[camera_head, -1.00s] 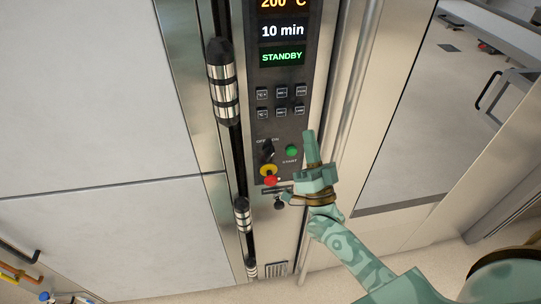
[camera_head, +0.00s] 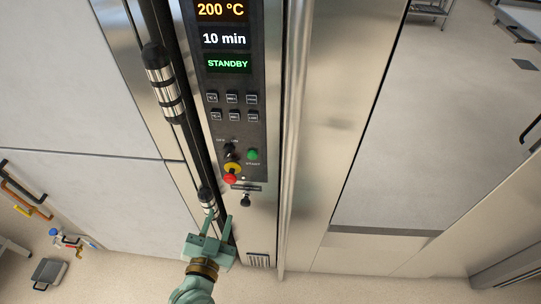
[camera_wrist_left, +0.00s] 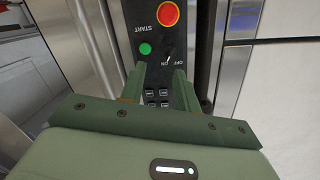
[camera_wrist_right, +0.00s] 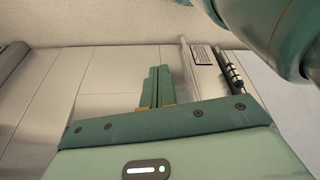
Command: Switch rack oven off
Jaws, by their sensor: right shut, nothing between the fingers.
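The rack oven's panel (camera_head: 238,128) reads 200 °C, 10 min and STANDBY in the head view. Its black OFF/ON switch (camera_head: 231,151) sits left of the green START button (camera_head: 253,154) and above the red stop button (camera_head: 230,179) with its yellow collar. My left gripper (camera_head: 217,226) is open and empty, low in front of the oven in the head view. In the left wrist view its fingers (camera_wrist_left: 161,78) are apart, with the panel and switch (camera_wrist_left: 170,51) beyond them. My right gripper (camera_wrist_right: 157,88) is shut and empty in the right wrist view.
A black-and-chrome handle bar (camera_head: 162,80) runs left of the panel, and a long metal bar (camera_head: 294,130) runs to its right. Coloured handles (camera_head: 25,195) show at the lower left.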

